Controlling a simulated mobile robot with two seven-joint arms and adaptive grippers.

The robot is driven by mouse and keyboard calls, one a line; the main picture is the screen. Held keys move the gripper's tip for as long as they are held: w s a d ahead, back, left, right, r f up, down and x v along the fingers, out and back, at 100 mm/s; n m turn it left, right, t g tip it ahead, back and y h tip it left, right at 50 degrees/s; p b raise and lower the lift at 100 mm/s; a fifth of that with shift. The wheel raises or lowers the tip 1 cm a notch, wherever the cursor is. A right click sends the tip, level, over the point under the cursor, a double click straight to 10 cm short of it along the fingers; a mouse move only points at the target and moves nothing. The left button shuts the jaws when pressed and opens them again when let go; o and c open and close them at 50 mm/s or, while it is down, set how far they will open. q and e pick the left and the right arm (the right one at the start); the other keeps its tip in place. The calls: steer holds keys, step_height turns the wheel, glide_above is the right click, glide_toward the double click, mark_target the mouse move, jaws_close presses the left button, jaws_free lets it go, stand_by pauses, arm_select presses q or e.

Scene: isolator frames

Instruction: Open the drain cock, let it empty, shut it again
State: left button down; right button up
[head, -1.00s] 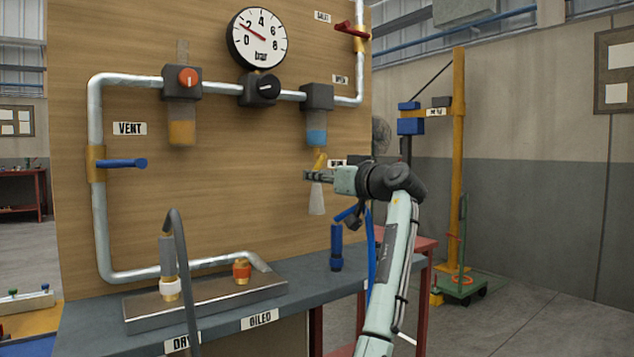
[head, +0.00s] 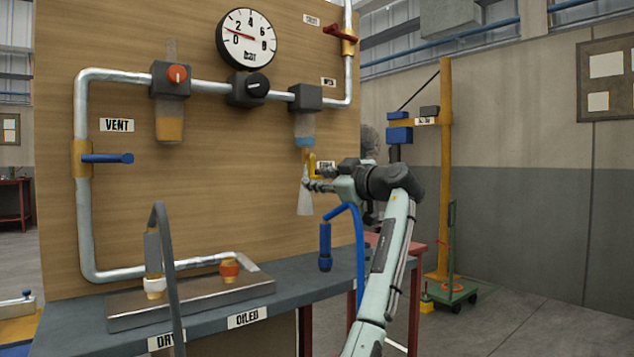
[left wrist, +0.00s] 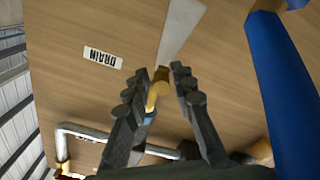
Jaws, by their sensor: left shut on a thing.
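The yellow drain cock (head: 311,162) hangs under the right-hand bowl (head: 304,128), which has blue liquid low in it. My left gripper (head: 314,183) is at the cock's lower end. In the left wrist view its fingers (left wrist: 157,82) stand either side of the yellow handle (left wrist: 153,98) and are shut on it. A pale, cone-shaped form (head: 304,197) hangs below the cock; I cannot tell whether it is spray or a solid part. My right gripper is out of view.
A blue hose piece (head: 325,245) stands on the bench (head: 296,275) below. A blue vent handle (head: 107,158), a gauge (head: 247,38) and another bowl (head: 169,121) with amber liquid are on the board. A steel tray (head: 190,300) lies on the bench at left.

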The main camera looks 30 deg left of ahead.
arm_select(q)
steer(key=shift+s, duration=0.1)
stand_by(0.3)
steer(key=c, duration=1.5)
jaws_free()
steer(key=shift+s+a, duration=0.1)
steer(key=shift+d, duration=0.35)
steer(key=v, duration=1.1)
steer(key=shift+s+d, duration=0.1)
steer(key=shift+d, duration=0.1)
